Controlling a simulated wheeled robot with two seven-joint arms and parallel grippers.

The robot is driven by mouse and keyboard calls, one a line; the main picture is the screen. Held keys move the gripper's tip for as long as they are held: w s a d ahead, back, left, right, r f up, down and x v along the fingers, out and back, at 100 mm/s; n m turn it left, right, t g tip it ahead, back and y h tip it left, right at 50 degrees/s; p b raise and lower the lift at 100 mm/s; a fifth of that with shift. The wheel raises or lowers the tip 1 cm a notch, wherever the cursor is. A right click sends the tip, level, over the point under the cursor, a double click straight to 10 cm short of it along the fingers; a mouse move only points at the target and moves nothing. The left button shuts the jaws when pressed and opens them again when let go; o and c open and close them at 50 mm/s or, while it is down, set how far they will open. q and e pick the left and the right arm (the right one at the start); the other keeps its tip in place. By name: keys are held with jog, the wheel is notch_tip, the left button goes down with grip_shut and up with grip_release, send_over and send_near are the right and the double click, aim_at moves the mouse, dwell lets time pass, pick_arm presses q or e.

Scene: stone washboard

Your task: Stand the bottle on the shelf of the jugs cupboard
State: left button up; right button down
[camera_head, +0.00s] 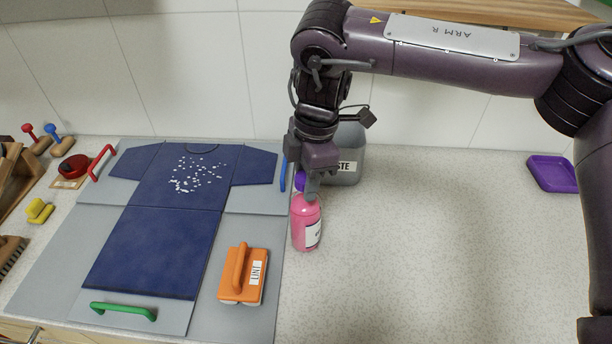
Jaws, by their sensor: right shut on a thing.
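The bottle (305,228) is pink with a purple cap and a white label, and it stands upright on or just above the speckled counter; I cannot tell which. My right gripper (312,188) points down and is shut on the bottle at its top, hiding part of the cap and neck. My left gripper is not in view. The jugs cupboard and its shelf cannot be made out; only a wooden board edge (480,10) shows at the top right.
A grey bin (348,162) stands behind the bottle. A grey folding board (60,245) with a navy shirt (155,240) and an orange lint tool (240,275) lies to the left. A purple tray (552,173) sits at the right. The counter between is clear.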

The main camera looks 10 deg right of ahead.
jog(key=c, duration=1.4)
grip_release()
jog(key=o, duration=0.4)
jog(key=shift+c, duration=0.2)
